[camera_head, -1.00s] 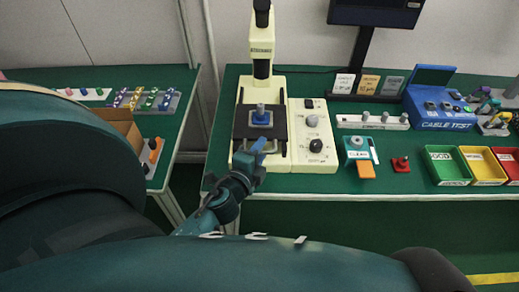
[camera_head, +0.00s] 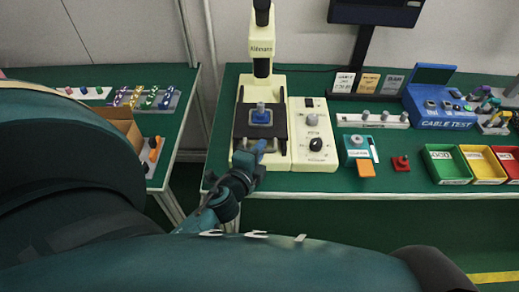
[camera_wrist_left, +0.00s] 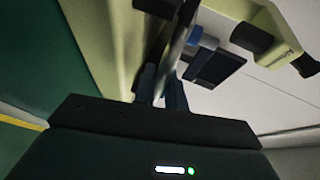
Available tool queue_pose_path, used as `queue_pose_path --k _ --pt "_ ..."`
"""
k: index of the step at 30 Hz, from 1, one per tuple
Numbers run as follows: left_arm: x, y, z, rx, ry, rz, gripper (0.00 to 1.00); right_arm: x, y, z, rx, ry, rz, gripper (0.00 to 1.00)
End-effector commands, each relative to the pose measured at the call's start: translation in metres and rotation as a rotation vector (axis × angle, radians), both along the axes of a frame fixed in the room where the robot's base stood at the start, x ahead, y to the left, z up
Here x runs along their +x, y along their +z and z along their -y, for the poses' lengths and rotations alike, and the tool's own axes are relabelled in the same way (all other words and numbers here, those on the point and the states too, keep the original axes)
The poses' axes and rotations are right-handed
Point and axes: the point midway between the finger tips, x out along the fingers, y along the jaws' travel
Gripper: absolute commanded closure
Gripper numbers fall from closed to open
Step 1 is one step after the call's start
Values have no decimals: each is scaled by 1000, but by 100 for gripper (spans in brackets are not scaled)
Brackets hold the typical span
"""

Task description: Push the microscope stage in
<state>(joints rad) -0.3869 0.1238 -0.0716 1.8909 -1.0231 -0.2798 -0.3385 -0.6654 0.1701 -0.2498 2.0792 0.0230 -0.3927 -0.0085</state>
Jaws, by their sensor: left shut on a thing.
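The cream microscope (camera_head: 263,80) stands on the green bench with its dark stage (camera_head: 241,129) out over its base. A blue and silver part (camera_head: 261,115) sits on the stage. My left gripper (camera_head: 259,147) is at the front edge of the stage. In the left wrist view, my left gripper (camera_wrist_left: 161,78) has its fingers closed around the front of the stage (camera_wrist_left: 177,45), seen nearly edge-on. The exact grip point is partly hidden by the fingers. My right gripper is in neither view.
A control box with knobs (camera_head: 313,155) adjoins the microscope on the right. Further right are a teal device (camera_head: 357,153), a red part (camera_head: 401,163), a cable test box (camera_head: 436,100) and green, yellow and red bins (camera_head: 446,166). A gap separates the left bench.

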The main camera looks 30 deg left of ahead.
Motion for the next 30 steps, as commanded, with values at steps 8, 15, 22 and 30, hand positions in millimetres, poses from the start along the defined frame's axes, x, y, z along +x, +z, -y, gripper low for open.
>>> queue_pose_path --k 8,15,22,30 --pt "24 2 -14 3 -1 1 100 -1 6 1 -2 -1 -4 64" --pt "33 0 -20 0 -1 0 100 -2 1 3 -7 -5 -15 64" --pt "32 0 -20 0 -1 0 81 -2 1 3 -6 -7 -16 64" --pt "32 0 -20 0 0 0 66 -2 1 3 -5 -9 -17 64"
